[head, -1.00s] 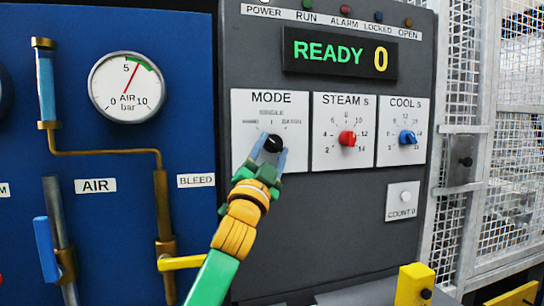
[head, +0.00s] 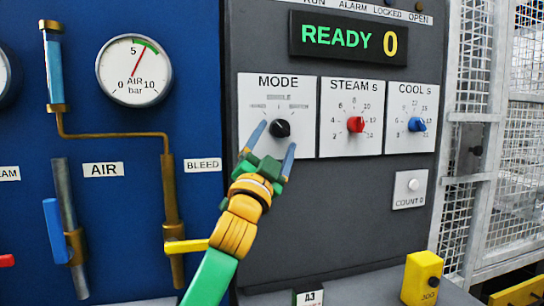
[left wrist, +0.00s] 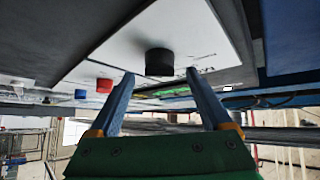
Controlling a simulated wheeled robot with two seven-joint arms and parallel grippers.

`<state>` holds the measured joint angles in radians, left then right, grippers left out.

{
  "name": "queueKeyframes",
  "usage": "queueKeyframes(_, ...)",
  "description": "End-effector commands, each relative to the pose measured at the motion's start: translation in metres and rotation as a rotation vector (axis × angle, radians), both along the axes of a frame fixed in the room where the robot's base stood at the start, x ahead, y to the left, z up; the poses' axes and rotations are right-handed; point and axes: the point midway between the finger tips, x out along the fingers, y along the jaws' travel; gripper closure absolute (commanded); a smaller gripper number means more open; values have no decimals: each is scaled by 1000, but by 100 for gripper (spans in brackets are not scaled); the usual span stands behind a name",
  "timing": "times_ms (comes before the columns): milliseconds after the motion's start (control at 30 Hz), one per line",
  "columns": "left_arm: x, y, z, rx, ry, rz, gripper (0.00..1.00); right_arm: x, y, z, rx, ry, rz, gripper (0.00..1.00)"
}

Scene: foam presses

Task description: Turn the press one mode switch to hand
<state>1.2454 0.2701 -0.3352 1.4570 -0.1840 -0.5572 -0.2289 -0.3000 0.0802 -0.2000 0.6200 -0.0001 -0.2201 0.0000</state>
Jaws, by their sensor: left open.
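The black MODE switch knob (head: 280,128) sits on a white MODE plate (head: 262,158) on the grey press panel. It also shows in the left wrist view (left wrist: 159,62), just beyond my fingertips. My left gripper (head: 271,137) is open, its two blue fingers spread below and around the sides of the knob, apart from it. In the left wrist view the gripper (left wrist: 160,74) is empty, with a gap between the fingers and the knob. The small print above the knob is too blurred to read fully. My right gripper is not in view.
A red STEAM knob (head: 355,124) and a blue COOL knob (head: 417,125) are to the right. The display (head: 343,39) reads READY 0. A yellow bleed handle (head: 186,246) and pipe (head: 170,200) stand left of my arm. A mesh fence (head: 515,160) is at right.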

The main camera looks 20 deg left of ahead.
Motion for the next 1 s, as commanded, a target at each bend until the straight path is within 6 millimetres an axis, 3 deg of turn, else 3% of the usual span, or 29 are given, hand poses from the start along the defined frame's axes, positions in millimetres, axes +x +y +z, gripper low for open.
queueKeyframes(100, -18, 0, -18, 0, -2, -1, 18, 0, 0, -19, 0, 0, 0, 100)
queueKeyframes(267, -35, 0, -24, -1, -1, -1, 18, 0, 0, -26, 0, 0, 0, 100)
queueKeyframes(700, -37, 0, -23, -2, -1, 0, 18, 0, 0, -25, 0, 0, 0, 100)
queueKeyframes(767, -37, 0, -17, -2, -1, 0, 18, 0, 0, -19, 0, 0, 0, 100)
queueKeyframes(1000, -37, 0, 40, -2, -1, 0, 18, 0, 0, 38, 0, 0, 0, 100)
